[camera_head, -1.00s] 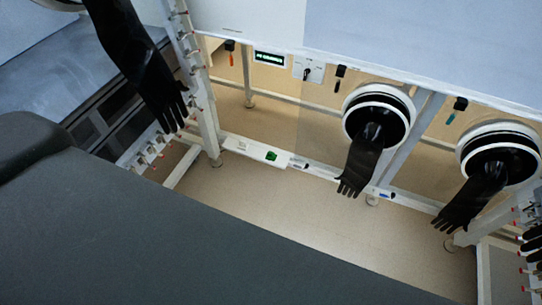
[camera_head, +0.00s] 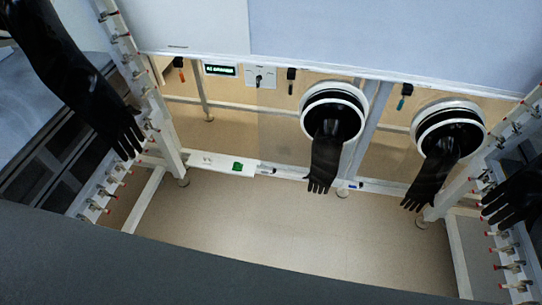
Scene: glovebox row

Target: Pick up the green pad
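The green pad (camera_head: 238,166) is a small green patch on the low white rail (camera_head: 212,160), left of the picture's middle. It lies under the glovebox front, near the floor. Nothing covers it. Neither of my grippers shows in the head view. A large dark grey surface fills the bottom edge, and I cannot tell what it belongs to.
Black gloves hang from round ports (camera_head: 333,112) and (camera_head: 448,128). Another black glove (camera_head: 75,85) hangs at the left, and one (camera_head: 515,195) at the right edge. White frame posts (camera_head: 150,95) carry red-tipped valves. The beige floor (camera_head: 260,225) before the rail is clear.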

